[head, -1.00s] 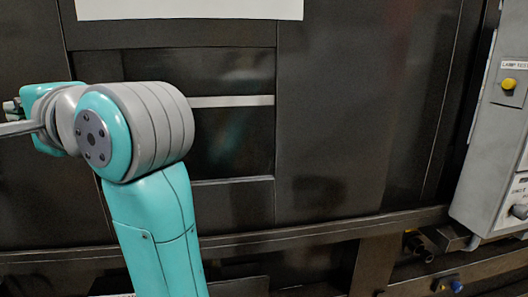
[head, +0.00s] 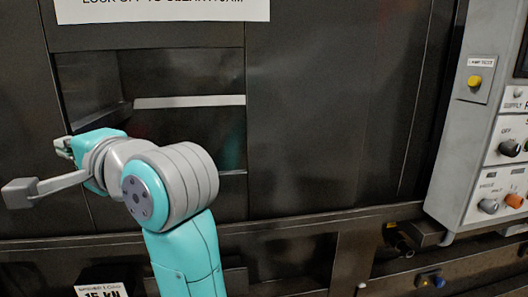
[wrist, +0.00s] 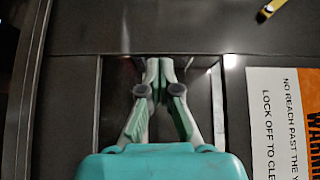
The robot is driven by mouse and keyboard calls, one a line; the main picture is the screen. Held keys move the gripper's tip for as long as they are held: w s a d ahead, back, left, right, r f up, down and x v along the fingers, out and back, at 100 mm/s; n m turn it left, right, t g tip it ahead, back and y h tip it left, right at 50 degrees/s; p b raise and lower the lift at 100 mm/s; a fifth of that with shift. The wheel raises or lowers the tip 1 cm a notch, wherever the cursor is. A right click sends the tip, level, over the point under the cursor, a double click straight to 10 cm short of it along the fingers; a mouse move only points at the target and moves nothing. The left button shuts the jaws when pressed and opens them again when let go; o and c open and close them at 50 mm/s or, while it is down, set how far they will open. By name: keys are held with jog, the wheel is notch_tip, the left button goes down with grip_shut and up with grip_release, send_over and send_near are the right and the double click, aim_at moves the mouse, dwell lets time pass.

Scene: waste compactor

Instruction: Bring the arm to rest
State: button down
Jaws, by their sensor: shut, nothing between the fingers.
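My gripper (wrist: 158,82) shows in the wrist view with its two fingers meeting at the tips, shut and empty. In the head view my arm is bent, with its teal and grey elbow near the middle left. My gripper (head: 64,148) is at the left there, partly hidden by the wrist. It is in front of the dark recessed opening (head: 85,85) of the compactor, which also lies behind the fingers in the wrist view. I cannot tell how far the fingertips are from the opening.
A grey control panel (head: 448,150) with a yellow button (head: 474,81) and several knobs stands at the right. A warning sign (wrist: 282,120) is beside the opening. A horizontal rail (head: 300,222) runs below. The dark panel (head: 310,120) right of the arm is clear.

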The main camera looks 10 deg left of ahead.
jog(key=w+d+f+m+t+h, duration=0.1)
jog(key=w+d+f+t, duration=0.2)
jog(key=f, duration=0.5)
jog(key=w+d+f+h, duration=0.1)
jog(key=w+d+f, duration=0.2)
jog(key=d+f, duration=0.35)
jog(key=w+d+f+m+t+h, duration=0.1)
jog(key=w+d+f+t, duration=0.1)
jog(key=f, duration=0.8)
jog(key=s+d+f+t+h, duration=0.2)
jog(key=d+f+h, duration=0.1)
jog(key=d+f, duration=0.65)
jog(key=s+d+f+t+h, duration=0.1)
jog(key=s+d+f+h, duration=0.1)
jog(key=d+f, duration=0.7)
jog(key=s+d+f+n+t+h, duration=0.1)
jog(key=s+d+f+h, duration=0.2)
jog(key=s+d+f, duration=0.35)
jog(key=s+d+f+n+t+h, duration=0.15)
jog(key=s+d+f, duration=0.25)
jog(key=s+d, duration=0.5)
jog(key=s+d+r+n+h, duration=0.1)
jog(key=s+d, duration=0.3)
jog(key=s, duration=0.6)
jog(key=s+d+r+n+g+h, duration=0.1)
jog(key=s+d+r+h, duration=0.1)
jog(key=s, duration=0.8)
jog(key=shift+s+d+r+n+h, duration=0.15)
jog(key=shift+d+n+h, duration=0.2)
jog(key=shift+d+h, duration=0.65)
